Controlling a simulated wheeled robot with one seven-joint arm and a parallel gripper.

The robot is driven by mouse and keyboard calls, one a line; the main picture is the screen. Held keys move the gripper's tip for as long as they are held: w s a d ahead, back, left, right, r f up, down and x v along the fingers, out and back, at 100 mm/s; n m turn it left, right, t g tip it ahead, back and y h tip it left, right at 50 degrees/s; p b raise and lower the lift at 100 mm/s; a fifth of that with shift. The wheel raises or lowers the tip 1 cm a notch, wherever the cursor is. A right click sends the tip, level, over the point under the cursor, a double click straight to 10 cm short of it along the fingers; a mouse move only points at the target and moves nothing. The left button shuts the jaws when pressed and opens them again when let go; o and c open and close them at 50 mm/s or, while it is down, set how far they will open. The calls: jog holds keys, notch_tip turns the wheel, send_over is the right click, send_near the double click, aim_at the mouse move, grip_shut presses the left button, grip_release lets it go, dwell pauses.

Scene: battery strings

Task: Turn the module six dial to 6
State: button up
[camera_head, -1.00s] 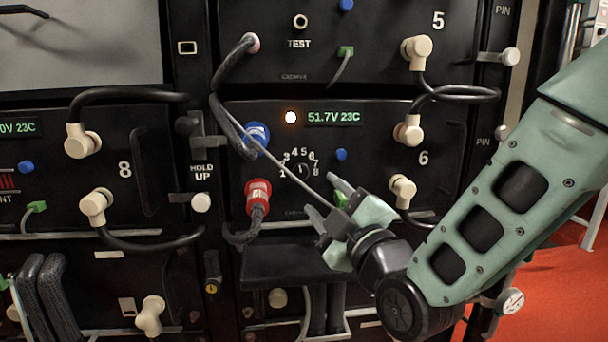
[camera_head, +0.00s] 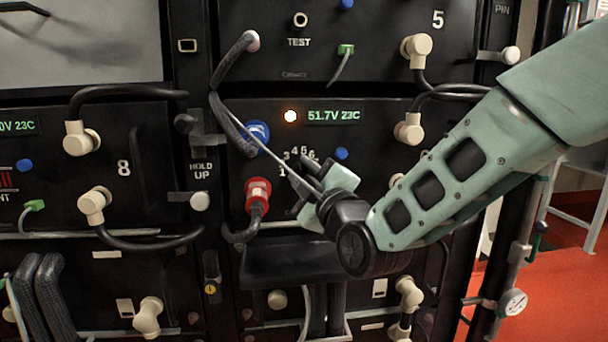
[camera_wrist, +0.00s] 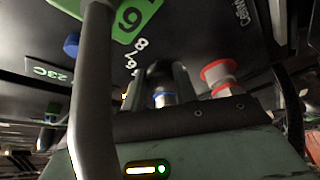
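Module six (camera_head: 385,120) is the black panel with the lit 51.7V 23C display (camera_head: 333,115). Its dial numerals (camera_head: 301,153) show around the top of the dial; my gripper hides the knob and pointer in the head view. My gripper (camera_head: 292,190) is at the dial, reaching in from the right. In the wrist view, my two grey fingers (camera_wrist: 161,82) stand either side of a dark rounded shape that looks like the knob, with the numerals 6, 7 and 8 (camera_wrist: 136,57) beside it. I cannot tell whether the fingers touch it.
A blue plug (camera_head: 257,133) and a red plug (camera_head: 258,193) stand close left of the dial. A blue button (camera_head: 341,154) is above right. A dark ledge (camera_head: 285,268) juts out below.

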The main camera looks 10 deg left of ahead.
jog(key=shift+c, duration=0.5)
jog(key=shift+f+m+b, duration=0.15)
jog(key=shift+m+b, duration=0.15)
jog(key=shift+b, duration=0.05)
jog(key=shift+m+b, duration=0.3)
jog(key=m+t+b, duration=0.1)
jog(key=m, duration=0.1)
jog(key=m+t+h+b, duration=0.1)
jog(key=b, duration=0.1)
jog(key=shift+a+f+m, duration=0.1)
jog(key=shift+f+m, duration=0.1)
jog(key=shift+m, duration=0.2)
jog(key=m+t+h+b, duration=0.1)
jog(key=m, duration=0.2)
jog(key=m+t+h+b, duration=0.1)
jog(key=m+b, duration=0.1)
jog(key=m, duration=0.1)
jog(key=shift+a, duration=0.1)
jog(key=shift+r+m+t+h+b, duration=0.1)
jog(key=shift+m+t+h+b, duration=0.15)
jog(key=shift+m+h, duration=0.75)
jog(key=shift+r+m+t+h+b, duration=0.15)
jog(key=shift+m+h+b, duration=0.3)
jog(key=shift+m, duration=1.05)
jog(key=shift+m+h, duration=0.25)
jog(key=shift+m, duration=0.05)
